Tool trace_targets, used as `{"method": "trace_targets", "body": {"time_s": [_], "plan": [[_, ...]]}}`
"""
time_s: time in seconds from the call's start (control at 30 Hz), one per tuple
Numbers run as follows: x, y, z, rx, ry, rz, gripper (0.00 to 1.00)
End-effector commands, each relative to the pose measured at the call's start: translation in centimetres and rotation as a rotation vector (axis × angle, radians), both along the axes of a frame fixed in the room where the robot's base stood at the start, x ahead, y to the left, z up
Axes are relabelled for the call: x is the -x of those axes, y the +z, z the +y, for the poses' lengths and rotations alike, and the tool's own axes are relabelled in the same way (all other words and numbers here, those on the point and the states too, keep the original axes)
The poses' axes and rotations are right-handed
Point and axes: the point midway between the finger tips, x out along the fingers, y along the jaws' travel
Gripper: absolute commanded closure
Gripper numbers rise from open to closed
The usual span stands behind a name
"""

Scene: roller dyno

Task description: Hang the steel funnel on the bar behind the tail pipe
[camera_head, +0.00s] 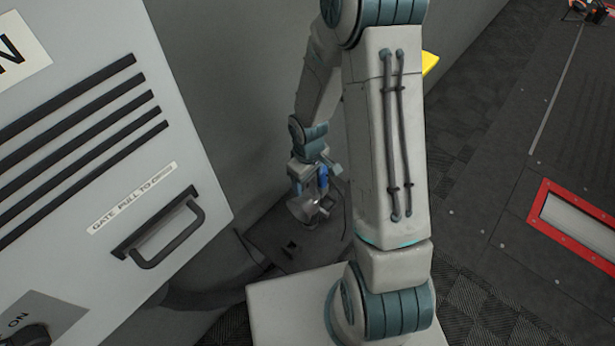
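The steel funnel (303,209) is a small shiny grey cone in the middle of the head camera view. It is tilted, with its wide end toward the lower left. My gripper (311,194) points down right at it, with its blue fingers apart and overlapping the funnel's upper part. I cannot tell whether the fingers grip the funnel or only stand around it, or whether the funnel touches the dark surface (268,238) below. I cannot make out the bar or the tail pipe.
A large light-grey cabinet with vents and a dark handle (168,232) fills the left. A small black block (290,247) sits on the dark surface below the funnel. My arm hides the area just right of it. A red-framed floor opening (537,207) lies at the right.

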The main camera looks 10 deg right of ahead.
Motion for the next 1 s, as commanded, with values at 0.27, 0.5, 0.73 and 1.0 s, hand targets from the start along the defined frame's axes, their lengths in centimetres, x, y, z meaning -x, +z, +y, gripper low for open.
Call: {"method": "trace_targets", "body": {"time_s": [0.27,0.5,0.73,1.0], "plan": [[-0.1,0.8,0.0,0.000,-0.001,-0.002,0.31],[-0.2,4.8,-0.1,0.000,-0.004,-0.006,0.31],[-0.1,9.2,0.0,0.001,-0.002,-0.004,0.31],[0.0,12.1,0.0,0.000,0.000,-0.003,0.31]]}}
